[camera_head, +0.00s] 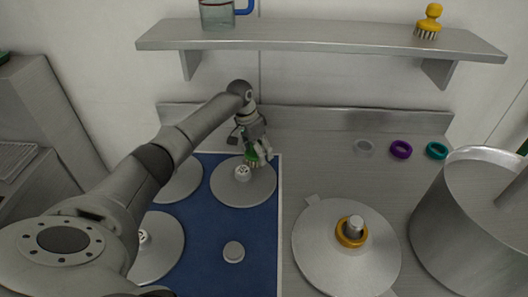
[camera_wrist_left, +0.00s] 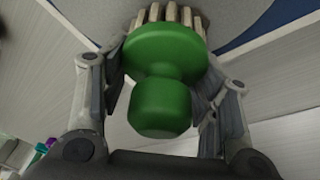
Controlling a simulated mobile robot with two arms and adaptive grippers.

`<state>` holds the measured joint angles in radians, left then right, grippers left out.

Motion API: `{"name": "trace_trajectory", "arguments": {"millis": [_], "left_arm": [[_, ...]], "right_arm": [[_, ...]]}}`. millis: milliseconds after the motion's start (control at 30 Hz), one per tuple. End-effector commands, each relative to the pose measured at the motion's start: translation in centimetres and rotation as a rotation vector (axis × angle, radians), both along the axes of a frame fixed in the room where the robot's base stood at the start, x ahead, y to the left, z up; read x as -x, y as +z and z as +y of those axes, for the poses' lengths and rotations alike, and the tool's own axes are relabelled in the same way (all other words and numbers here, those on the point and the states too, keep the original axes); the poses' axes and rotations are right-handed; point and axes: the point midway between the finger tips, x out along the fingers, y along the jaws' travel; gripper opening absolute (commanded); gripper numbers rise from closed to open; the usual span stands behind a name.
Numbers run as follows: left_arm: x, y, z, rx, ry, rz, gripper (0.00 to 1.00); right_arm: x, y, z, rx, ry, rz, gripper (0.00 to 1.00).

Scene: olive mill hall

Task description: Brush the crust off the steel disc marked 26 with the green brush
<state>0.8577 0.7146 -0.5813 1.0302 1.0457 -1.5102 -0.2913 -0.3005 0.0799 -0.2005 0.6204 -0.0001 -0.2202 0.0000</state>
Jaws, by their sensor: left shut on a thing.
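The green brush (camera_head: 252,158) is in my left gripper (camera_head: 258,154), which is shut on its knob handle; the brush also shows in the left wrist view (camera_wrist_left: 165,80), its pale bristles pointing at a grey disc (camera_wrist_left: 95,12). In the head view the brush is at the back edge of a steel disc (camera_head: 256,192) with a small marked white hub (camera_head: 242,173). I cannot tell whether the bristles touch it. Two more steel discs lie on the blue mat (camera_head: 205,226), one at back left (camera_head: 182,184), one at front left (camera_head: 165,248), partly behind my arm. The numbers are too small to read. No crust is discernible.
A large pot (camera_head: 440,230) stands at right. A round plate (camera_head: 330,260) with a yellow ring (camera_head: 351,238) around its post lies beside the mat. Grey, purple (camera_head: 400,149) and teal rings lie behind. The shelf (camera_head: 320,38) above holds a jug (camera_head: 217,14) and a yellow brush (camera_head: 428,22).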

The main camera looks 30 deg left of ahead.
Motion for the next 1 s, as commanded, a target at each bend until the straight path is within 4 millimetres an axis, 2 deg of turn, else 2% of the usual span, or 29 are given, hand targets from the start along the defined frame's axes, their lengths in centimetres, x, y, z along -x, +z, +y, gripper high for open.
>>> {"name": "trace_trajectory", "arguments": {"millis": [167, 600, 1000], "left_arm": [[0.1, 0.0, 0.6, 0.001, 0.002, -0.001, 0.25], [0.7, -0.3, 3.9, 0.000, 0.002, 0.000, 0.25], [0.6, -0.1, 3.8, -0.001, 0.000, 0.002, 0.25]], "right_arm": [[0.0, 0.1, 0.0, 0.000, 0.000, 0.000, 0.55], [0.0, 0.1, -0.1, 0.001, -0.001, 0.000, 0.55], [0.0, 1.3, -0.1, 0.001, -0.001, 0.000, 0.55]]}}
